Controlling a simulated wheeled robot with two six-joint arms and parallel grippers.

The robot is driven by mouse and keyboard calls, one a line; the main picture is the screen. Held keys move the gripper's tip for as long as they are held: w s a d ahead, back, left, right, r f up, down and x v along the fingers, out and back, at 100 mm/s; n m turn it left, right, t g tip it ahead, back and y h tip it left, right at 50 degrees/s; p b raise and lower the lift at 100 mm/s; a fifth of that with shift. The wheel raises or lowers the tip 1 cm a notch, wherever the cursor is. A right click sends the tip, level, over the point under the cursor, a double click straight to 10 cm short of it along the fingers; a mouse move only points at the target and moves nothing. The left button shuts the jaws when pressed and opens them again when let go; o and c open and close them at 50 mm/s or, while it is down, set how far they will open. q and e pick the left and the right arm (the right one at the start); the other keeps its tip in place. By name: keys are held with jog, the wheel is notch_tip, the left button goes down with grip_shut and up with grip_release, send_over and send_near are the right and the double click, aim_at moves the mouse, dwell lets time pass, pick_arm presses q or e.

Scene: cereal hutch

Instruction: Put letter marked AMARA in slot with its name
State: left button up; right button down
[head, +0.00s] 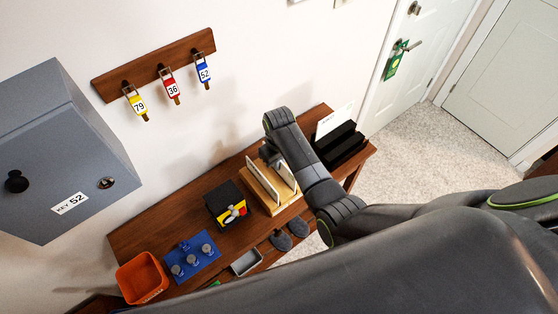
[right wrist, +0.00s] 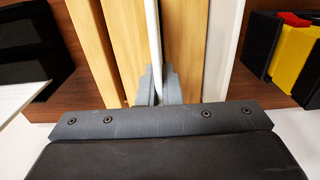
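My right gripper (head: 268,154) is over the wooden rack (head: 261,190) on the table. In the right wrist view its fingers (right wrist: 158,86) are shut on the edge of a thin white letter (right wrist: 153,35), which stands upright between the rack's wooden boards (right wrist: 182,45). I cannot tell how deep it sits, and no name on it can be read. Another white letter (right wrist: 226,45) stands in the rack beside it. A white letter (head: 335,117) leans out of the black rack (head: 341,147) to the right; its writing is too small to read. My left gripper is not in view.
A black box (head: 222,199) with a yellow and red front stands left of the wooden rack. A blue board with grey knobs (head: 184,265), an orange bin (head: 139,280) and a grey tray (head: 246,263) are further left. Keys (head: 171,86) hang on the wall.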

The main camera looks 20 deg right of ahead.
dwell(0.3)
jog(key=c, duration=1.1)
grip_release()
jog(key=shift+r+p, duration=0.7)
jog(key=shift+r, duration=1.75)
jog(key=shift+s+f, duration=0.1)
